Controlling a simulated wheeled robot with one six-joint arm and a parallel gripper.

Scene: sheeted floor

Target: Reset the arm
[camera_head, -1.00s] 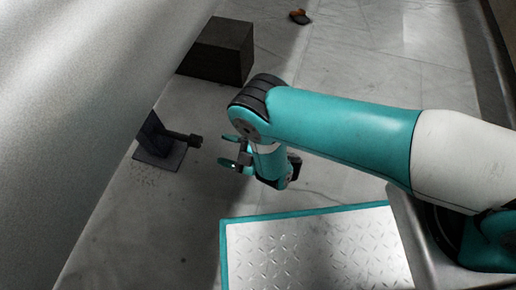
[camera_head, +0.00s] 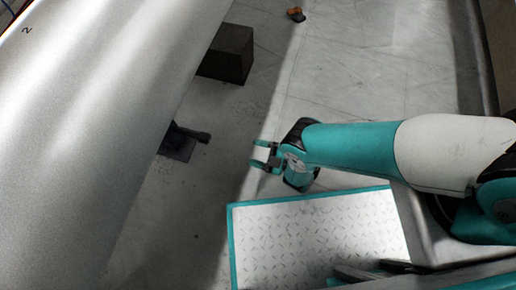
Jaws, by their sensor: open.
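My gripper (camera_head: 262,156) is at the end of my teal and white arm, which reaches in from the right side of the head view. Its two teal fingers point left and stand apart, with nothing between them. The gripper is above the floor, just beyond the far edge of the teal-rimmed metal plate (camera_head: 234,262). A dark fixture (camera_head: 182,143) with a square base and a stub pointing right lies to its left, apart from the fingers.
A large pale curved surface (camera_head: 110,110) fills the left side. A dark box (camera_head: 226,56) stands on the floor behind the fixture. A small orange-brown object (camera_head: 296,14) lies at the far top. A wall or ledge runs along the right. The floor (camera_head: 350,70) beyond my arm is clear.

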